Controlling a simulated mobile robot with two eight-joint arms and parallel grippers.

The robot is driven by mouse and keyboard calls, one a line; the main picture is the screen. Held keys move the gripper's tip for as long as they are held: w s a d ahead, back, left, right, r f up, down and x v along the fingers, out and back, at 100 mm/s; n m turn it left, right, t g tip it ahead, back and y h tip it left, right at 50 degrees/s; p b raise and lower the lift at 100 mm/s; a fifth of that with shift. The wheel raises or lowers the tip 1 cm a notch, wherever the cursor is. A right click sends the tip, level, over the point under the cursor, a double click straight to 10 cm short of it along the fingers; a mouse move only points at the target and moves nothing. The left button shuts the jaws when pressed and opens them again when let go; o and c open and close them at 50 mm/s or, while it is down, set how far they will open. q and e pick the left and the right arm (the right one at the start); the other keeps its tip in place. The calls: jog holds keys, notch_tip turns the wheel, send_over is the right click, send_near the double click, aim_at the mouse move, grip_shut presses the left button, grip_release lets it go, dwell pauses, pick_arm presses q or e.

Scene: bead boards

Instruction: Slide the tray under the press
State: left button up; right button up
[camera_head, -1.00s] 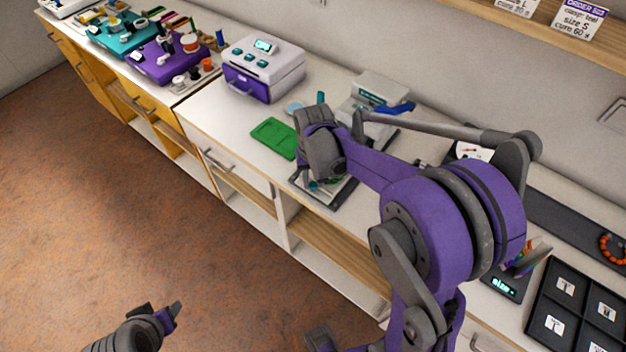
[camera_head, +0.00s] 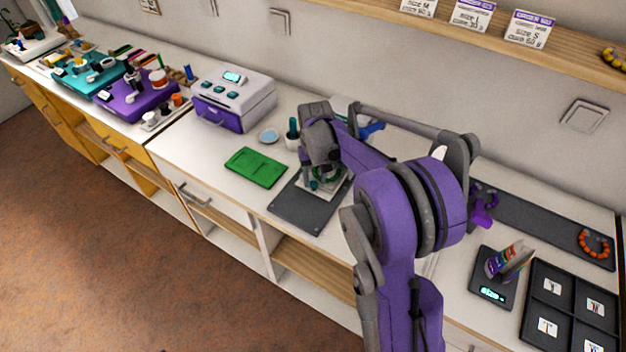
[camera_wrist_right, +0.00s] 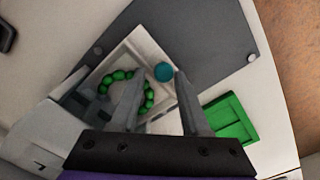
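The white tray (camera_head: 335,189) holds a ring of green beads and sits on the press's dark base plate (camera_head: 295,210). In the right wrist view the tray (camera_wrist_right: 112,62) shows with the green bead ring (camera_wrist_right: 107,79) and a teal knob (camera_wrist_right: 163,72) at its edge. My right gripper (camera_head: 318,184) is low over the tray. In the right wrist view its fingers (camera_wrist_right: 160,74) are apart, with the teal knob between the tips; I cannot tell whether they touch it. The press, with its blue handle (camera_head: 372,129), is mostly hidden behind my right arm. My left gripper is out of view.
A green mat (camera_head: 255,168) lies left of the plate. A white and purple machine (camera_head: 233,100) stands behind it, near a pale blue disc (camera_head: 268,136). To the right are a small scale (camera_head: 492,290) and a black sorting tray (camera_head: 526,318).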

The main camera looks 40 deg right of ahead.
jog(key=shift+o, duration=0.6)
jog(key=shift+a, duration=0.1)
notch_tip(320, 180, up, 11)
jog(key=shift+p, duration=0.3)
jog(key=shift+f, duration=0.15)
